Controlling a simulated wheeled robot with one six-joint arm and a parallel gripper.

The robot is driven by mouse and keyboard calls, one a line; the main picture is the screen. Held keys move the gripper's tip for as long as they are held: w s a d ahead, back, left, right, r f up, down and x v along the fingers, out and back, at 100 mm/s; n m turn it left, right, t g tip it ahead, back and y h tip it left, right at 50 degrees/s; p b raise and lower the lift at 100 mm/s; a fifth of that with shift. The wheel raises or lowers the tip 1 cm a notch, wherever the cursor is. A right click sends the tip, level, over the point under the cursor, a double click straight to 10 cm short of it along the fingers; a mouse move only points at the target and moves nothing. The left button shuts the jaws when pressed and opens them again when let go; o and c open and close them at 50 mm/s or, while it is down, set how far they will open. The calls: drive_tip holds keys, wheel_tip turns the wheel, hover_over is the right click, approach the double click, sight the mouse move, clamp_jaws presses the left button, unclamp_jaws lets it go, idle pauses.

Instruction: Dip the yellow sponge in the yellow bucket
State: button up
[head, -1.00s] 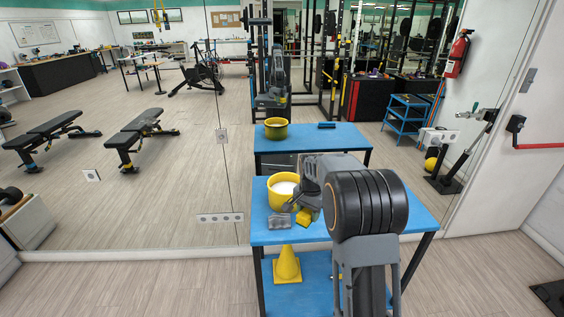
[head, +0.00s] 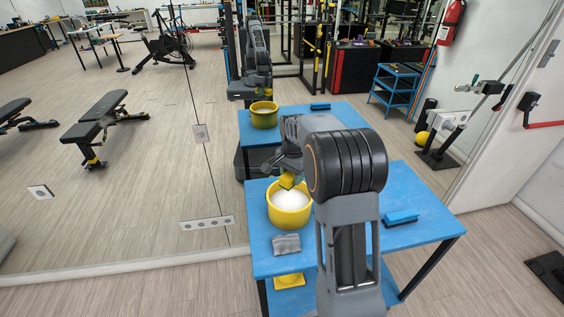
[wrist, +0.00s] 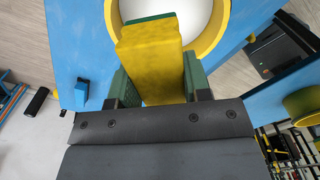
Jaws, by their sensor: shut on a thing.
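The yellow bucket (head: 290,218) stands upright on the blue table, with a white fill (head: 291,203) inside. My gripper (head: 287,179) is at the bucket's back edge, partly hidden by my arm. It is shut on the yellow sponge (head: 286,184), which has a green layer. In the wrist view the sponge (wrist: 150,65) sits between the two green fingers of my gripper (wrist: 157,80). Its far end overlaps the bucket's opening, with the rim (wrist: 217,35) to the right. I cannot tell whether the sponge touches the white fill.
On the blue table (head: 420,240) a grey block (head: 287,245) lies in front of the bucket and a blue brush-like block (head: 401,218) lies to the right. A mirror wall behind reflects the table and bucket (head: 264,115).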

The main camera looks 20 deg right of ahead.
drive_tip(key=shift+w+f, duration=0.35)
drive_tip(key=shift+w, duration=0.15)
drive_tip(key=shift+a+f+b, duration=0.1)
drive_tip(key=shift+f+b, duration=0.6)
drive_tip(key=shift+b, duration=0.15)
drive_tip(key=shift+f+b, duration=3.65)
drive_tip(key=shift+f, duration=1.75)
drive_tip(key=shift+r+p, duration=2.85)
drive_tip(key=shift+r, duration=0.9)
drive_tip(key=shift+r, duration=0.1)
drive_tip(key=shift+r+p, duration=1.85)
drive_tip(key=shift+r, duration=0.55)
